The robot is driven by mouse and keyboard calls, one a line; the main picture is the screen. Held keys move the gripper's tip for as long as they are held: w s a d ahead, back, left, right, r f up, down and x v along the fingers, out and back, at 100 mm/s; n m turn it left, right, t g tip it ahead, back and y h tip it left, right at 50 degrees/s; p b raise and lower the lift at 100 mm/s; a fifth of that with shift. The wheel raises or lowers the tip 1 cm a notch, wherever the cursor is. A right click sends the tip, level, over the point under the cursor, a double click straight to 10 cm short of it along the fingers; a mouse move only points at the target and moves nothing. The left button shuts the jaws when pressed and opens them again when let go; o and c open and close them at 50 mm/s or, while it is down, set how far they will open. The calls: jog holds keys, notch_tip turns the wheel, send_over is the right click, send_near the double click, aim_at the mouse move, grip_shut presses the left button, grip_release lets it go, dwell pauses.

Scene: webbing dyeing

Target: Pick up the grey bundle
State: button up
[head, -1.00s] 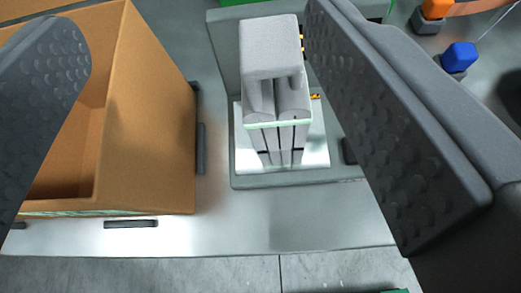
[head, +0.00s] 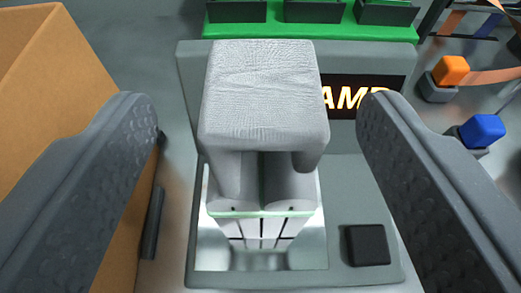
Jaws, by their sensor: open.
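The grey bundle (head: 262,95) stands upright on a grey stand (head: 365,215) with a bright plate under it. It has a blocky textured top, rounded folds below and a pale green band near its lower part. My gripper (head: 248,105) is open, with one dark dimpled finger to the left of the bundle and one to the right. A gap shows between each finger and the bundle, and the gripper holds nothing. The bundle's back side is hidden.
An orange-brown box (head: 60,100) stands close on the left, partly behind the left finger. A lit sign (head: 350,97) is behind the bundle. A green rack (head: 312,30) is at the back. Orange (head: 451,70) and blue (head: 482,130) blocks sit at the right.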

aim_at(263, 85)
jog(key=shift+x, duration=2.3)
jog(key=shift+w+d+f+p, duration=0.15)
jog(key=shift+w+p, duration=0.15)
jog(key=shift+w, duration=0.3)
grip_shut()
